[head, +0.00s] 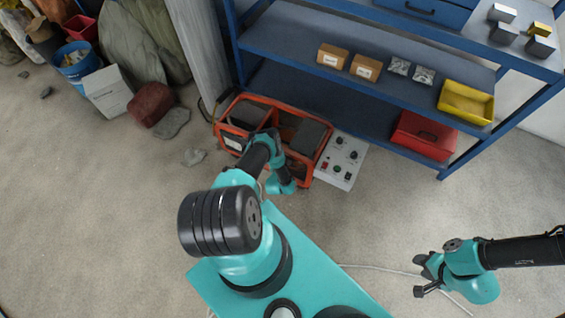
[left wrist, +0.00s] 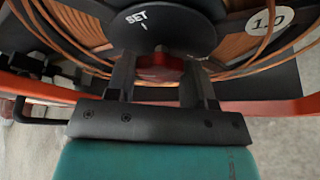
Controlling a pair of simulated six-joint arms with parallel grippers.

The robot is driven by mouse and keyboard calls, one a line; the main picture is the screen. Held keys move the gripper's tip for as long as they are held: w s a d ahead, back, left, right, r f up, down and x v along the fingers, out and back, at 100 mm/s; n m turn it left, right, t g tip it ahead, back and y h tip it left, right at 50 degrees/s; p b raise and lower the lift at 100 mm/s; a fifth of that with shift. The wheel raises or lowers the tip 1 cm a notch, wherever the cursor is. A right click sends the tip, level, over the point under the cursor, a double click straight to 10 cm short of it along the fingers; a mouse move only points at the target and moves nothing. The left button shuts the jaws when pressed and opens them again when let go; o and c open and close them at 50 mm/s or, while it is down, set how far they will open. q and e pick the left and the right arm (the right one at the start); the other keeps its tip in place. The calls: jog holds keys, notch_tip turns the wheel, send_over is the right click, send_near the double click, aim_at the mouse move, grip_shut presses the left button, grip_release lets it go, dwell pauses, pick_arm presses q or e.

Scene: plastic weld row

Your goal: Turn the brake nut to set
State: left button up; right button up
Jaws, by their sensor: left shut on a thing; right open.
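In the left wrist view, the red brake nut (left wrist: 160,66) sits at the lower middle of a black disc (left wrist: 185,28) marked SET with a short white tick. My left gripper (left wrist: 160,82) is shut on the nut, one finger on each side; the fingers hide part of it. Copper-coloured wire (left wrist: 75,22) is wound behind the disc, beside a white label reading 1.0 (left wrist: 268,20). In the head view, my left arm reaches the orange-framed unit (head: 318,155), and the arm hides the nut. My right gripper (head: 421,276) is open and empty over the floor at lower right.
A grey control panel (head: 352,171) with knobs and buttons adjoins the unit. A blue shelf (head: 400,108) behind holds boxes, a yellow bin (head: 466,101) and a red box (head: 424,136). Rocks (head: 171,123) and a bucket (head: 76,65) lie left. Bare floor lies at lower left.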

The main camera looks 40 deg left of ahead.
dwell(0.4)
pick_arm(q)
jog(key=o, duration=0.9)
jog(key=v, duration=1.7)
jog(key=shift+s, duration=0.2)
jog(key=shift+d+r, duration=0.1)
